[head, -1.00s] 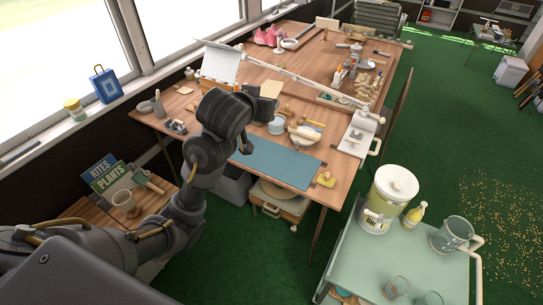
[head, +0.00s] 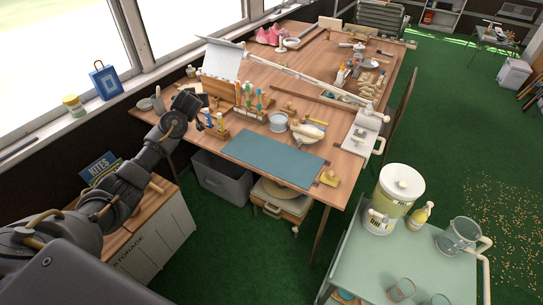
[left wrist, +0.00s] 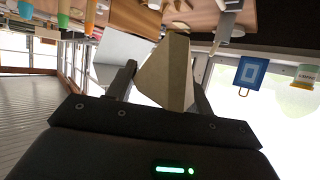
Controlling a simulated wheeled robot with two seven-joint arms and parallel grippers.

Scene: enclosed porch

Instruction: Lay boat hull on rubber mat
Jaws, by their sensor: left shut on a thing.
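The rubber mat (head: 273,160) is a flat teal rectangle at the near edge of the wooden table, and its top is bare. My left gripper (head: 188,103) is over the table's left end, left of and beyond the mat. In the left wrist view the fingers (left wrist: 163,85) are shut on a pale, tapered wooden block, which I take for the boat hull (left wrist: 166,72). In the head view the hull is hidden or too small to make out at the gripper. My right gripper is not in view.
A round tin (head: 278,121), a dish of pieces (head: 307,131) and a brush rack (head: 250,105) stand behind the mat. A yellow item (head: 329,178) lies at its right. A grey bin (head: 222,180) stands below.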

